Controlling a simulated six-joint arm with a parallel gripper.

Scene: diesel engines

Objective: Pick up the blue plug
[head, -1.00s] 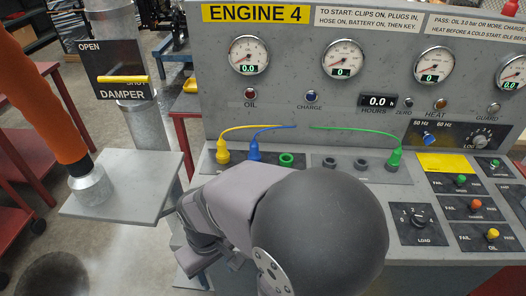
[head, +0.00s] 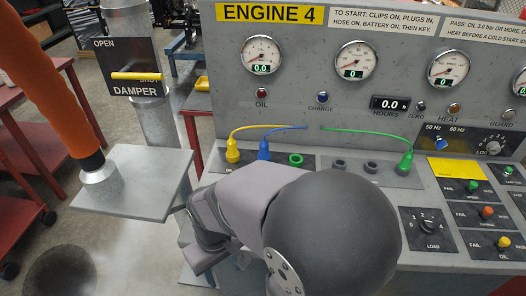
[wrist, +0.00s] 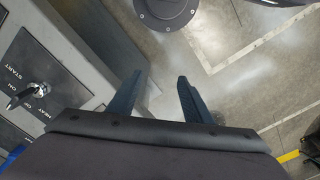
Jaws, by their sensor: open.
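The blue plug (head: 264,150) stands upright on the console's socket strip, with a blue cable running up and right from its top. The yellow plug (head: 233,150) stands just to its left, and an empty green socket ring (head: 296,160) lies to its right. My arm covers the console in front of them in the head view. My gripper (wrist: 160,85) shows in the wrist view with its two dark fingers apart and nothing between them. It is above the floor beside the console, away from the blue plug. The head view does not show the fingers.
A green plug (head: 405,163) stands farther right, past two dark sockets (head: 355,166). The gauge panel (head: 300,105) rises behind the plugs. At left are a grey shelf (head: 135,190), the damper plate (head: 130,68) and an orange hose (head: 50,80). A key switch (wrist: 35,92) shows in the wrist view.

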